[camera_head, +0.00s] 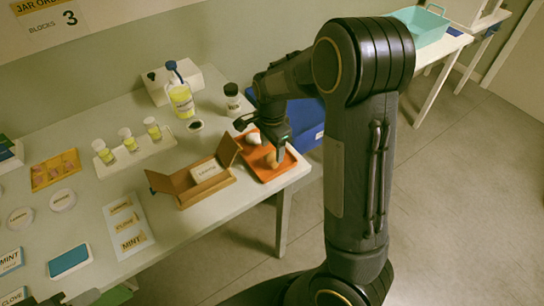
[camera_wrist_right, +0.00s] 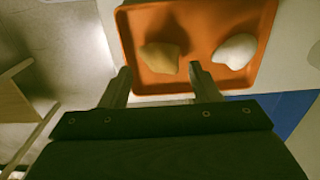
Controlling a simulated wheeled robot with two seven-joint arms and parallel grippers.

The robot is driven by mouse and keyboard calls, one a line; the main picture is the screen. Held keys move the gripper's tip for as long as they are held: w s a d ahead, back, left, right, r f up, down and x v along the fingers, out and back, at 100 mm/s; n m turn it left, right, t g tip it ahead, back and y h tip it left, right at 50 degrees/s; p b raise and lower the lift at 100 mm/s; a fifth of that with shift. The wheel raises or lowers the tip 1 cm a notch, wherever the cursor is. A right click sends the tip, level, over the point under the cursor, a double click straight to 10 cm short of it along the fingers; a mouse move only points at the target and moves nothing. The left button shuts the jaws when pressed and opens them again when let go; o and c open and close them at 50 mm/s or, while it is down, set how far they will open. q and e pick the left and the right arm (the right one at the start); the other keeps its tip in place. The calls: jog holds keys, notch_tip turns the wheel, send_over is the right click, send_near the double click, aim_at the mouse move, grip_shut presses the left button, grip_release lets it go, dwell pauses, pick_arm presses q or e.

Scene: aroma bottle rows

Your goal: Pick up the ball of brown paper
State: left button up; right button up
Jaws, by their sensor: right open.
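The ball of brown paper (camera_wrist_right: 160,57) lies in an orange tray (camera_wrist_right: 215,14) in the right wrist view. A white ball (camera_wrist_right: 236,51) lies beside it in the same tray, to its right. My right gripper (camera_wrist_right: 158,75) is open and empty, with its two fingers apart and the brown ball just ahead of the gap between them. In the head view the right gripper (camera_head: 276,150) is over the orange tray (camera_head: 263,176) at the table's right end. The white ball (camera_head: 253,138) shows there, and the brown ball is mostly hidden by the gripper.
A cardboard box (camera_head: 186,194) with open flaps stands just left of the tray. A dark-capped jar (camera_head: 232,97) and a yellow bottle (camera_head: 181,99) stand behind. A blue bin (camera_head: 306,122) is beside the table's right end.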

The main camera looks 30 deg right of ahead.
aim_at(273, 155)
jog(key=f, duration=0.4)
jog(key=shift+d+f, duration=0.1)
jog(key=shift+d, duration=0.1)
jog(key=c, duration=0.6)
